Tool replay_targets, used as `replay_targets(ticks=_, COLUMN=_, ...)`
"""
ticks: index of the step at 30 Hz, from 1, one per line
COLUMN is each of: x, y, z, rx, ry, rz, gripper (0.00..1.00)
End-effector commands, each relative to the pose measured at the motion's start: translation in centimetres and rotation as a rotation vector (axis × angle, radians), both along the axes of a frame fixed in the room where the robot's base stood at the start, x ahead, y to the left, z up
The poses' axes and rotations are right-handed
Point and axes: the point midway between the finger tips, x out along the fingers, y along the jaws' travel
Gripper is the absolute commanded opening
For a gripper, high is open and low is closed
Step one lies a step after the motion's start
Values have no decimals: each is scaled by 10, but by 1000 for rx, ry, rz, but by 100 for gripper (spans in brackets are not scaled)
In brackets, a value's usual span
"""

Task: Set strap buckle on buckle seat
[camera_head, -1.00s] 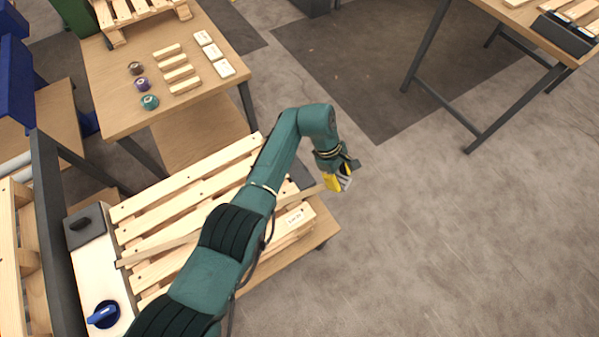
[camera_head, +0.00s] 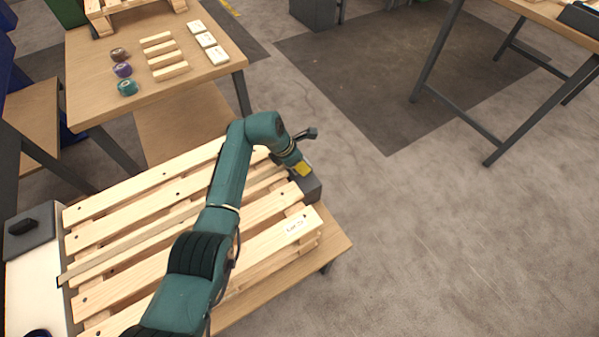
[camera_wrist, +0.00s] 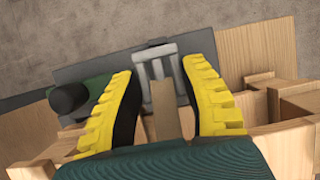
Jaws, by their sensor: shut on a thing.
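The grey metal strap buckle (camera_wrist: 158,62) shows in the wrist view between the tips of my two yellow fingers. My gripper (camera_wrist: 160,78) is shut on it, and a tan strap (camera_wrist: 165,110) runs from the buckle back between the fingers. In the head view my gripper (camera_head: 303,170) is at the pallet's right end, close above a dark grey block, seemingly the buckle seat (camera_head: 313,189). A grey surface (camera_wrist: 95,72) lies under and beside the buckle in the wrist view. I cannot tell whether buckle and seat touch. In the head view the buckle is hidden by my gripper.
The slatted wooden pallet (camera_head: 150,262) lies on a wooden table (camera_head: 335,243); the strap crosses its slats. A second table (camera_head: 90,85) behind holds tape rolls, wooden blocks and white cards. Floor to the right is clear up to another table's legs.

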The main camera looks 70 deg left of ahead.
Motion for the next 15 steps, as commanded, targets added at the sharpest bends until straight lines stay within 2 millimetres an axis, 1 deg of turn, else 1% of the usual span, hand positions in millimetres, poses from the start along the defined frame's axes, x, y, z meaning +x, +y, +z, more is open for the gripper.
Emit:
replay_targets(ticks=1, x=0, y=-1, z=-19, rx=-4, ry=2, rz=-2, gripper=6)
replay_targets(ticks=3, x=0, y=-1, z=-28, rx=-2, ry=1, rz=-2, gripper=6)
replay_targets(ticks=10, x=0, y=-1, z=-27, rx=-1, ry=1, rz=-3, gripper=6)
replay_targets(ticks=15, x=0, y=-1, z=-32, rx=-3, ry=3, rz=-2, gripper=6)
